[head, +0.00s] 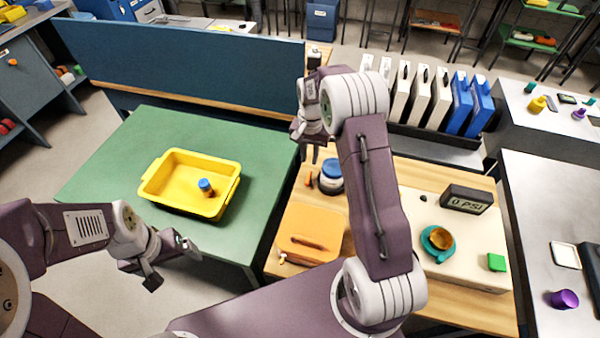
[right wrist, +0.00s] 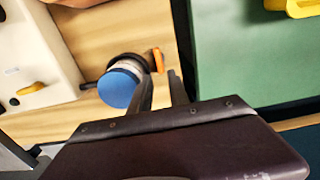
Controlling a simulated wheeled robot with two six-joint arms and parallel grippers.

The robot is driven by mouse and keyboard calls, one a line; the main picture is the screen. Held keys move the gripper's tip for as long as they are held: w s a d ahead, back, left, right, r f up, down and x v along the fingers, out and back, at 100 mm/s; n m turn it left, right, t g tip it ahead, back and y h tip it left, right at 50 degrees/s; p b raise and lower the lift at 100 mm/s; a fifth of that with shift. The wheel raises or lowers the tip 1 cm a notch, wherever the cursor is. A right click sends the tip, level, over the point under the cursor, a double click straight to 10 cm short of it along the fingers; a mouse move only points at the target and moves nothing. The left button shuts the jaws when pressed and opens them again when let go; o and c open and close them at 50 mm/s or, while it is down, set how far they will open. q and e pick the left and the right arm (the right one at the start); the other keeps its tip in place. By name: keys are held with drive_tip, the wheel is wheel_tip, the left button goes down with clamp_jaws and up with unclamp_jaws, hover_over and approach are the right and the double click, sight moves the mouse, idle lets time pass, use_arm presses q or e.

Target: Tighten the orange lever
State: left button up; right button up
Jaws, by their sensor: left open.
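The orange lever (head: 309,180) is a small upright piece beside a blue-lidded jar-like fitting (head: 330,172) on the wooden table. In the right wrist view the lever (right wrist: 158,61) stands beside the blue lid (right wrist: 118,88). My right gripper (head: 310,156) is above the lever and points down. Its fingers (right wrist: 161,82) are apart with nothing between them, and the lever shows just beyond the tips. I cannot tell whether they touch it. My left gripper (head: 172,263) is open and empty, low in front of the green table.
A cream box with a "0 PSI" display (head: 467,199), a teal ring with an orange-brown knob (head: 438,241) and a green button (head: 496,262) is at the right. An orange case (head: 310,228) lies nearer.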

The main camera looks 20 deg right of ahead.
sight(309, 175)
drive_tip(key=shift+s+f, duration=0.15)
drive_tip(key=shift+f, duration=0.15)
wheel_tip(309, 175, down, 8)
drive_tip(key=shift+f+p, duration=0.15)
drive_tip(key=shift+p, duration=0.15)
clamp_jaws()
